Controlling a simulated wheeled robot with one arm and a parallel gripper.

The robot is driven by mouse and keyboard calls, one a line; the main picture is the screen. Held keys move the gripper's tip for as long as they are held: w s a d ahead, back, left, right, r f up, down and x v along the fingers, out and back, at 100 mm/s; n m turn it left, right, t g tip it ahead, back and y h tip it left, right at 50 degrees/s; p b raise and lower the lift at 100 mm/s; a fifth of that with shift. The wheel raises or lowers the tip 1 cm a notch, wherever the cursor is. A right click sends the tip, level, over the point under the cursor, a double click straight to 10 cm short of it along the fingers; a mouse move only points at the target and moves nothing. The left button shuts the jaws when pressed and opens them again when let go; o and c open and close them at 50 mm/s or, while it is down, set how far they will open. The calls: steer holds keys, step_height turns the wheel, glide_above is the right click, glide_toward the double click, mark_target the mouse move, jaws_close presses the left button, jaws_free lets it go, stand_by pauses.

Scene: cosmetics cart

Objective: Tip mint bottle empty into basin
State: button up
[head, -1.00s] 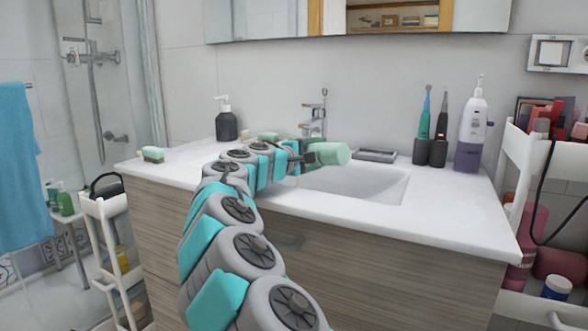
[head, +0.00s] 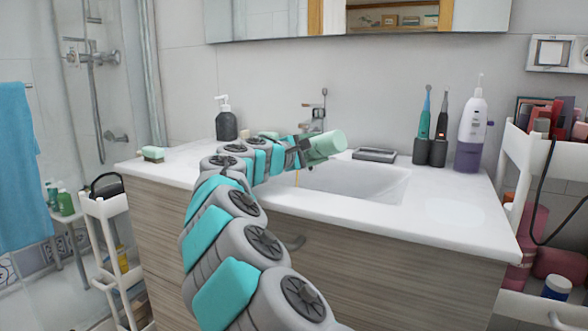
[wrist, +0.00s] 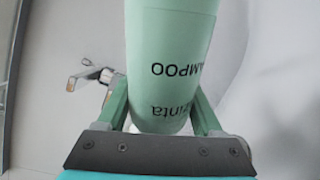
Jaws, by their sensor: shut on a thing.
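The mint bottle (head: 326,146) is held above the basin (head: 365,182) in the head view. It lies tilted, its right end higher than its left. In the wrist view the bottle (wrist: 170,50) fills the middle, its dark label letters upside down. My gripper (head: 304,152) is shut on it, and in the wrist view one green finger of the gripper (wrist: 160,112) presses each side. The bottle's opening is hidden.
The faucet (head: 319,112) stands behind the bottle, close to it. A dark soap dispenser (head: 226,126) is left at the back. A grey soap dish (head: 374,155), electric toothbrushes (head: 430,145) and a purple bottle (head: 470,135) stand at the right. The counter's front right (head: 460,215) is clear.

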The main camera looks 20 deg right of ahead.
steer(key=shift+w+a+r+n, duration=0.1)
steer(key=shift+w+r+n, duration=0.25)
steer(key=shift+n, duration=0.65)
stand_by(0.7)
steer(key=shift+w+a+r+n, duration=0.1)
steer(key=shift+r+n, duration=0.25)
steer(key=shift+r, duration=0.4)
steer(key=shift+w+a+r+n, duration=0.1)
steer(key=shift+r+n, duration=0.25)
steer(key=shift+r, duration=0.4)
steer(key=shift+d+r, duration=0.1)
steer(key=shift+r, duration=0.15)
stand_by(0.8)
stand_by(0.4)
